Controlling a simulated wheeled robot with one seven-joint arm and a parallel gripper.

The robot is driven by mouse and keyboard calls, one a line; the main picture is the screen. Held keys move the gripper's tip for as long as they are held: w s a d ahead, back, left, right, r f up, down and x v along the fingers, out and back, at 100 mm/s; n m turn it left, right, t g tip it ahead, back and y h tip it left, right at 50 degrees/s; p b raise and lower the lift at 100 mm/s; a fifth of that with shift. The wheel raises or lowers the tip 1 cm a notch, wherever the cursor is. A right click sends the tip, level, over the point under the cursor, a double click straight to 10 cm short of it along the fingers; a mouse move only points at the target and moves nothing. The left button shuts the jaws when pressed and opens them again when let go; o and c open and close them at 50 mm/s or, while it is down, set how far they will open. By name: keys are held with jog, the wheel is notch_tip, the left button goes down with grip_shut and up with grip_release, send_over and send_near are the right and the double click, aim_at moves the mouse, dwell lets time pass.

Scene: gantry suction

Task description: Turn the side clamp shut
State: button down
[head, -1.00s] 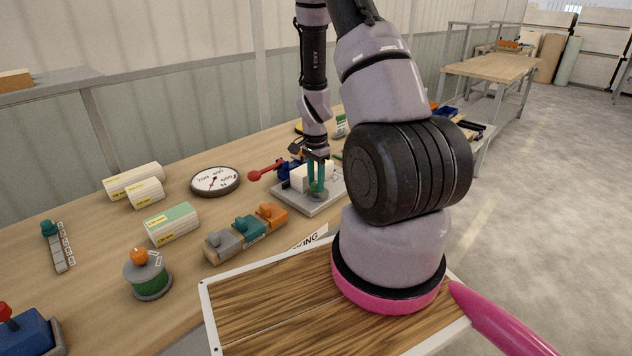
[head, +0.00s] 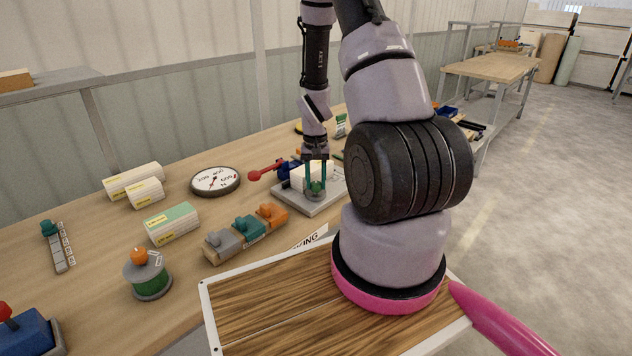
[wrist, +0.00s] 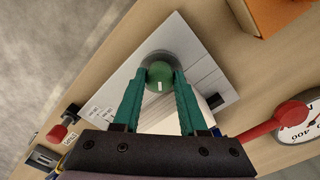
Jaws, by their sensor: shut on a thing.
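The side clamp's round green knob (head: 316,189) stands at the near edge of a pale fixture plate (head: 298,204) on the bench. In the wrist view the knob (wrist: 160,74) has a short white mark on top, pointing toward my gripper's palm, and sits on a grey round base. My gripper (wrist: 160,78) points down with its two green fingers on either side of the knob, shut on it. A white block (head: 301,176) lies on the plate behind the knob. The clamp's contact with the block is hidden.
A red-handled lever (head: 262,174) sticks out left of the plate. A round dial gauge (head: 215,181) lies farther left. A row of grey, teal and orange pieces (head: 247,230) stands in front. Bare bench lies between them.

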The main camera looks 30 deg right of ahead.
aim_at(316, 183)
jog(key=n, duration=0.4)
jog(key=shift+n, duration=1.8)
jog(key=shift+c, duration=2.2)
grip_release()
notch_tip(316, 183, up, 11)
jog(key=shift+a+f, duration=0.1)
